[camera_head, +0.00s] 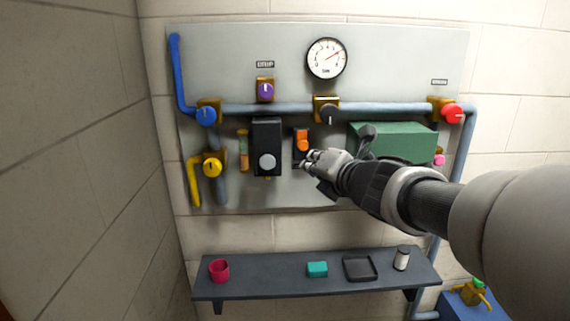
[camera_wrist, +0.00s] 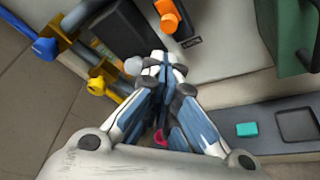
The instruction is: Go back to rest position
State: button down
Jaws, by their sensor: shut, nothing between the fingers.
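My gripper (camera_head: 312,157) is in front of the grey panel (camera_head: 395,45), just below and right of the orange switch (camera_head: 302,141) on its dark plate. It also shows in the wrist view (camera_wrist: 163,62), with its fingers together and nothing between them. The orange switch is in the wrist view too (camera_wrist: 169,16), ahead of the fingertips. I cannot tell from these views whether the fingertips touch the panel. My arm reaches in from the right and hides part of the panel's lower right.
A black box with a grey knob (camera_head: 267,162) is left of my gripper. A green box (camera_head: 405,141) sticks out behind my arm. Blue pipes and coloured valve knobs surround them. A shelf (camera_head: 290,287) below holds a red cup (camera_head: 219,270), teal block (camera_head: 317,269), black tray (camera_head: 360,280) and white cylinder (camera_head: 401,260).

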jog(key=s+d+f+m+g+h+b, duration=0.2)
jog(key=s+d+f+m+h+b, duration=0.25)
jog(key=s+f+m+b, duration=0.35)
jog(key=s+d+f+m+g+h+b, duration=0.1)
jog(key=s+d+f+m+h+b, duration=0.2)
jog(key=s+d+f+m+b, duration=0.5)
jog(key=s+a+f+m+g+y+b, duration=0.1)
jog(key=s+a+f+m+g+b, duration=0.2)
jog(key=s+f+m, duration=0.4)
jog(key=s+a+f+m+g+y+b, duration=0.2)
jog(key=s+a+f+m+g+b, duration=0.2)
jog(key=s+f+m, duration=0.3)
jog(key=s+a+f+b, duration=0.1)
jog(key=s+f, duration=0.4)
jog(key=f, duration=0.7)
jog(key=shift+a, duration=0.4)
jog(key=c, duration=2.3)
grip_release()
jog(key=shift+s, duration=0.1)
